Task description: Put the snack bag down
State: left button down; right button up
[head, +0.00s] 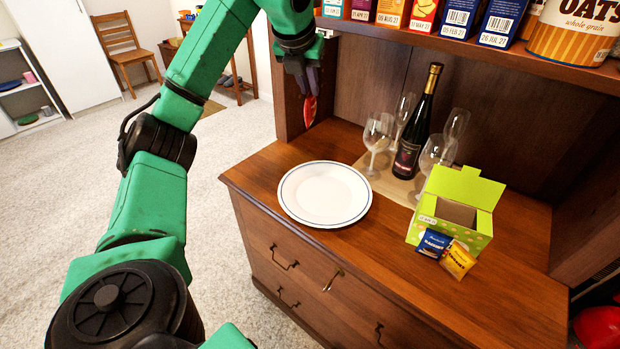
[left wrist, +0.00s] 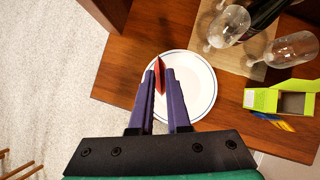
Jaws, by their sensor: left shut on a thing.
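My left gripper (head: 307,78) hangs at the left end of the hutch, above and behind the white plate. It is shut on a small red snack bag (head: 310,110), held upright and edge-on below the fingers. In the left wrist view, the purple fingers (left wrist: 161,85) pinch the red bag (left wrist: 160,72), which shows over the plate from that angle. The bag is in the air, apart from the counter. The white plate (head: 324,193) with a blue rim lies empty on the wooden counter. My right gripper is not in view.
A wine bottle (head: 417,122) and several glasses stand on a mat behind the plate. An open green box (head: 456,205) is at the right, with blue (head: 433,243) and yellow (head: 458,260) packets at its front. A shelf of cereal boxes overhangs. The counter's front right is clear.

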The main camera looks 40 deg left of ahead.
pick_arm(q)
notch_tip(320, 180, down, 20)
jog(key=d+b, duration=0.1)
jog(key=b, duration=0.2)
jog(key=shift+w, duration=0.3)
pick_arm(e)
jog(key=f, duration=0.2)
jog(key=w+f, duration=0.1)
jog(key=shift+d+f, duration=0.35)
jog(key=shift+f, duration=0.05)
pick_arm(q)
jog(key=shift+d+b, duration=0.1)
jog(key=shift+b, duration=0.2)
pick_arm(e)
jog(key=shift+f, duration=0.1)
pick_arm(q)
jog(key=shift+f, duration=0.1)
jog(key=c, duration=0.9)
grip_release()
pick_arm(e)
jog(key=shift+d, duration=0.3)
